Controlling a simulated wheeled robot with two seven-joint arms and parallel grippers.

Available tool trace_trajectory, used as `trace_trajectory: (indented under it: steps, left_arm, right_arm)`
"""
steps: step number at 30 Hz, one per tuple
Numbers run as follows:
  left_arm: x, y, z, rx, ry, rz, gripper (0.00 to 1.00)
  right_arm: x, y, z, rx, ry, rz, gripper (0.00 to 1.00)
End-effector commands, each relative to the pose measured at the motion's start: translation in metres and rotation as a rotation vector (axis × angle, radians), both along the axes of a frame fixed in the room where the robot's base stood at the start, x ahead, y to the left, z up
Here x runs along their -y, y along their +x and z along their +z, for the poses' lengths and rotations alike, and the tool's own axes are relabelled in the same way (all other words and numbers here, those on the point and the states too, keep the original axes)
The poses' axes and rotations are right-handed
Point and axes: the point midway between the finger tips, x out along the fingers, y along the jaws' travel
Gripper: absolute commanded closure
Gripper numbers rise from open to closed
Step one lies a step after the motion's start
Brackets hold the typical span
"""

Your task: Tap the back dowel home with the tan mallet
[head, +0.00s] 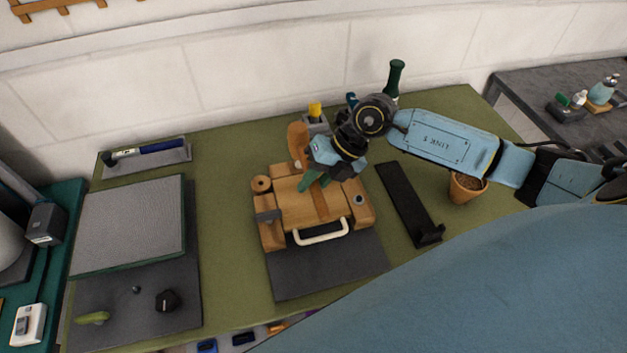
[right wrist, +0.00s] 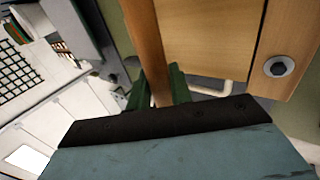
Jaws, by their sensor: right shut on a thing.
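A wooden box-like work piece (head: 290,207) with a cream handle (head: 321,232) on its front sits on a dark mat. A round tan peg end (head: 261,184) shows at its back left corner; I cannot tell for sure that it is the back dowel. My right gripper (head: 316,181) is above the back of the piece. In the right wrist view its green fingers (right wrist: 160,88) are shut on a brown wooden handle (right wrist: 143,35), apparently the tan mallet's. The mallet's head cannot be made out clearly. My left gripper is out of view.
A tan rounded wooden thing (head: 298,138) and a yellow-topped item (head: 315,110) stand behind the piece. A grey panel (head: 130,225) lies left.

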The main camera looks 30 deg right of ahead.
Motion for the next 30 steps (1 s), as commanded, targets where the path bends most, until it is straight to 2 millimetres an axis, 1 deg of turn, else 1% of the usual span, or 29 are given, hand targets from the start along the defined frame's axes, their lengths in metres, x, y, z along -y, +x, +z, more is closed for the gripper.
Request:
trace_trajectory:
  steps: [1,18,26,30]
  left_arm:
    - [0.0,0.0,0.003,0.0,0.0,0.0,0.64]
    - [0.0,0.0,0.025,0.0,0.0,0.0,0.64]
    - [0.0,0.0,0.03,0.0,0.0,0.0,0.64]
    - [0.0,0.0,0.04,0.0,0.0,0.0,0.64]
  right_arm:
    - [0.0,0.001,0.004,0.003,0.0,0.001,1.0]
    - [0.0,0.001,0.027,0.004,0.0,0.0,1.0]
    - [0.0,0.001,0.033,0.003,0.0,0.001,1.0]
    - [0.0,0.001,0.044,0.004,0.0,0.0,1.0]
